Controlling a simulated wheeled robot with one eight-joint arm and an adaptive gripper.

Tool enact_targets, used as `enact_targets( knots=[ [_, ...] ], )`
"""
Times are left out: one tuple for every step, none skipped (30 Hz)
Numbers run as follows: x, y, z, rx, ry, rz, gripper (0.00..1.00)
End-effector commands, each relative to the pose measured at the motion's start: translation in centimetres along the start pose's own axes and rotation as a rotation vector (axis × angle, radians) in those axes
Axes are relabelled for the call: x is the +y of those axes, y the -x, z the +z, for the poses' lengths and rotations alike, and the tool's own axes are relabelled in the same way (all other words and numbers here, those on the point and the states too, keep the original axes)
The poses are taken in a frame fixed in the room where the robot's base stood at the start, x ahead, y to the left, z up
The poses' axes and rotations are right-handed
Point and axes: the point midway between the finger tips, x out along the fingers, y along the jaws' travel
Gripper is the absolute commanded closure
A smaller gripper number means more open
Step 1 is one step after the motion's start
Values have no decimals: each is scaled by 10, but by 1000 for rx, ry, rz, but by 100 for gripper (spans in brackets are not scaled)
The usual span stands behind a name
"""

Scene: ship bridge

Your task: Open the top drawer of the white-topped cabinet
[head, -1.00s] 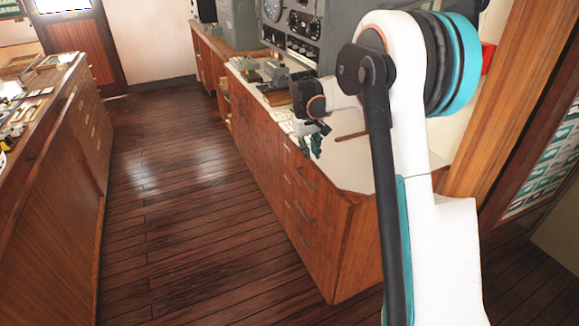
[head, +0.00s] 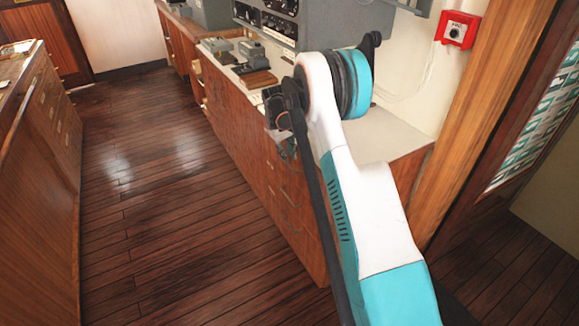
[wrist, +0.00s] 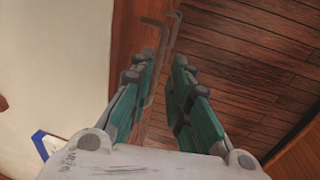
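The cabinet with the white top (head: 388,137) has a wooden front (head: 240,140) facing the floor aisle. Drawers with dark handles (head: 290,198) show near its close end, partly hidden by my arm. My gripper (head: 288,148) is at the front edge of the top, mostly hidden behind my arm in the head view. Dark handles (wrist: 160,35) stick out from the cabinet front just beyond the fingertips. The white top (wrist: 55,70) lies to the left. No drawer looks pulled out.
Grey instruments (head: 275,20) and small devices (head: 250,55) stand on the cabinet's far part. A wooden cabinet (head: 40,150) lines the left side. The plank floor (head: 150,200) between is clear. A red box (head: 458,30) is on the wall.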

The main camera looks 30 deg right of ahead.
Motion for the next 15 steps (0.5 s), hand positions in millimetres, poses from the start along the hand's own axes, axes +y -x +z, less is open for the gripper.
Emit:
enact_targets(
  knots=[
    [0, -13, 0, 0, 0, 0, 83],
    [0, -18, 0, 0, 0, 0, 83],
    [0, -25, 0, 0, 0, 0, 83],
    [0, -29, 0, 0, 0, 0, 83],
    [0, -33, 0, 0, 1, 0, 83],
    [-1, -39, 0, 0, 1, 0, 83],
    [0, -42, 0, 0, 1, 0, 83],
    [0, -45, 0, 0, 1, 0, 83],
    [0, -48, 0, 0, 1, 0, 83],
    [0, -50, 0, 0, 1, 0, 83],
    [0, -52, 0, 0, 1, 0, 83],
    [0, -54, 0, 0, 1, 0, 83],
    [0, -55, 0, 0, 1, 0, 83],
    [0, -55, 0, 0, 1, 0, 83],
    [0, -56, 0, 0, 1, 0, 83]
  ],
)
